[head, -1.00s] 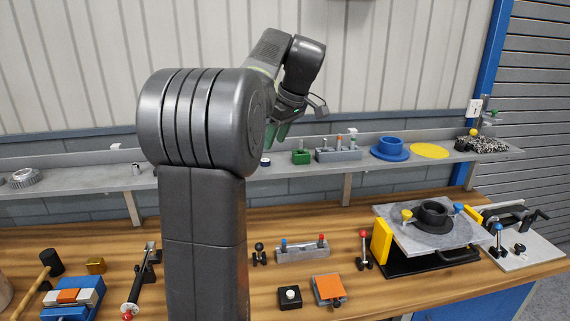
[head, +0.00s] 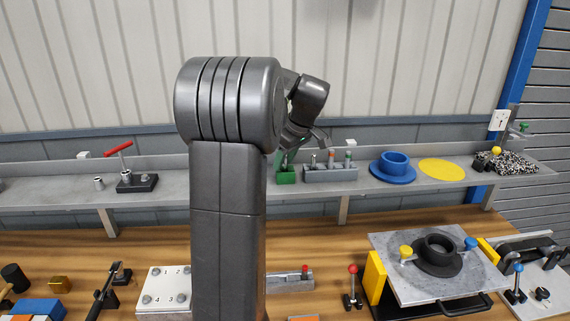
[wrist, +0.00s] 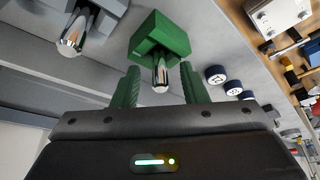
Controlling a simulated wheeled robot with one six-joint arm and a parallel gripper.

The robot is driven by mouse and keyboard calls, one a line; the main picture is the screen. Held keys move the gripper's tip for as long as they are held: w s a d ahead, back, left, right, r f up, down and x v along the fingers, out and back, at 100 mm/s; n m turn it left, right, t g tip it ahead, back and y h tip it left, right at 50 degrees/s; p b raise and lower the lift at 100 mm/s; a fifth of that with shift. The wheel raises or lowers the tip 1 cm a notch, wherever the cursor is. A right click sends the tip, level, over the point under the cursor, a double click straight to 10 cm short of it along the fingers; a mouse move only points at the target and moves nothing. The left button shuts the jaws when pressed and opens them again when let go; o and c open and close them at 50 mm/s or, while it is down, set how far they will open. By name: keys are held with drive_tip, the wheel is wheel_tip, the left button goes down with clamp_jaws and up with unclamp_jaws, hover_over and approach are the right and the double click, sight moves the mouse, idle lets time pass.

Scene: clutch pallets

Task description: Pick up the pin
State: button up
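A shiny silver pin (wrist: 160,76) with a rounded end stands out of a small green block (wrist: 160,36) in the wrist view. My gripper (wrist: 159,88) has green fingers, one on each side of the pin, with a visible gap to it on both sides. It is open and holds nothing. In the head view the green block (head: 286,177) sits on the grey shelf, with my gripper close above it; the arm partly hides the fingers, and the pin cannot be made out there.
A grey block (head: 330,174) with several pins stands just right of the green block; one of its pins (wrist: 72,40) shows near my left finger in the wrist view. A blue flanged ring (head: 393,170) and yellow disc (head: 441,170) lie farther right. Dark round pieces (wrist: 215,75) lie nearby.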

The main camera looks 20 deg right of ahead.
drive_tip(key=shift+f, duration=0.1)
drive_tip(key=shift+c, duration=0.2)
clamp_jaws()
wheel_tip(320, 180, up, 10)
drive_tip(key=shift+r+b, duration=0.1)
drive_tip(key=shift+b, duration=0.65)
